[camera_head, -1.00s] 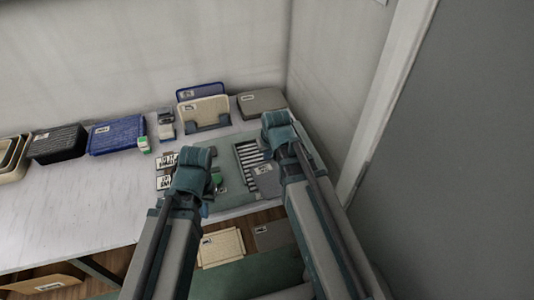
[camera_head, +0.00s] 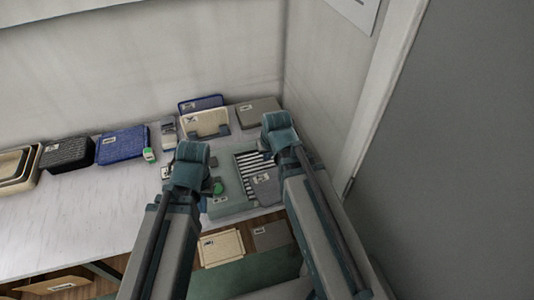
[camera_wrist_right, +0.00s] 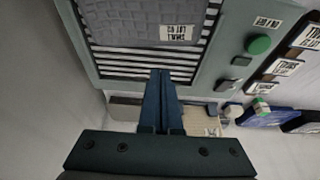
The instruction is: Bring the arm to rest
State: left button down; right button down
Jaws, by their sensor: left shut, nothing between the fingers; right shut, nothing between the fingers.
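My left arm comes in from the lower left in the head view, and its gripper (camera_head: 190,158) hangs over the left side of a grey-green device, its fingers mostly hidden behind the wrist. My right arm reaches over the right side of the same device (camera_head: 230,207). In the right wrist view my right gripper (camera_wrist_right: 160,75) is shut and empty, its two blue fingers side by side. Its tips overlap the device's slatted area in the picture; I cannot tell the gap. A grey labelled panel (camera_head: 266,188) lies on the slats. A green button (camera_wrist_right: 258,45) sits beside them.
Behind the device stand a cream tray in a holder (camera_head: 205,122) and a grey box (camera_head: 258,112). A blue tray (camera_head: 122,145) and a black tray (camera_head: 67,153) are further left. The table (camera_head: 85,210) is clear at left front. Walls close in at right.

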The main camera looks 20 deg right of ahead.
jog(key=s+a+f+n+g+h, duration=0.1)
jog(key=s+a+n+g, duration=0.2)
jog(key=s+a, duration=0.8)
jog(key=shift+s+g+h, duration=0.3)
jog(key=shift+s+g, duration=0.2)
jog(key=shift+s, duration=0.05)
jog(key=c, duration=0.9)
grip_release()
jog(key=shift+f, duration=0.1)
jog(key=shift+a, duration=0.1)
